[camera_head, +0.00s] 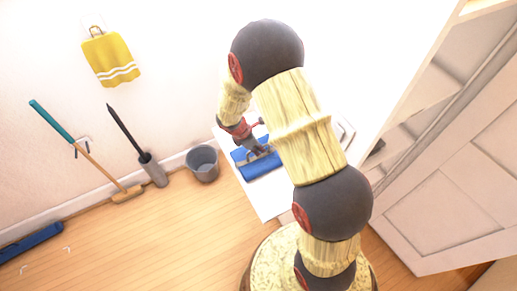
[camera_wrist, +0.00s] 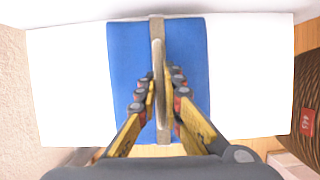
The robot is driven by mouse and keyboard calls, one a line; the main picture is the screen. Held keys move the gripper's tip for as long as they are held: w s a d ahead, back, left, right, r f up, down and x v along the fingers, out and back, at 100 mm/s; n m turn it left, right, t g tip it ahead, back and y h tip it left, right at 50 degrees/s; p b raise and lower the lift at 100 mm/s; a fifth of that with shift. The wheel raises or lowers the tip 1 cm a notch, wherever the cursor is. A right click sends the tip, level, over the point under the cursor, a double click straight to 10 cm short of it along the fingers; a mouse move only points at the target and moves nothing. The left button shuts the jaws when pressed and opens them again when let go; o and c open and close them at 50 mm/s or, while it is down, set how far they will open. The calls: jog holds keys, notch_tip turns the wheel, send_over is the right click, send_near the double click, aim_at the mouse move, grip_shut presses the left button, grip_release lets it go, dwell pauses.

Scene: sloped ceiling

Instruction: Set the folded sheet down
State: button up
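The folded sheet (camera_wrist: 128,60) is a blue rectangle with a tan band across its middle and a raised pale loop on the band. In the head view the blue sheet (camera_head: 262,167) shows at or over a white surface (camera_head: 268,203); I cannot tell whether it touches. My gripper (camera_wrist: 163,84) points down at the sheet's middle, its fingers close together on both sides of the loop, and appears shut on it. In the head view my gripper (camera_head: 252,146) is just above the sheet, partly behind my arm.
A grey bucket (camera_head: 202,164) stands on the wooden floor left of the white surface. A yellow towel (camera_head: 110,58) hangs above. A panelled door (camera_head: 452,190) is at right. White surface shows bare either side of the sheet.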

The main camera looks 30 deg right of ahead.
jog(key=o, duration=0.4)
jog(key=shift+o, duration=0.2)
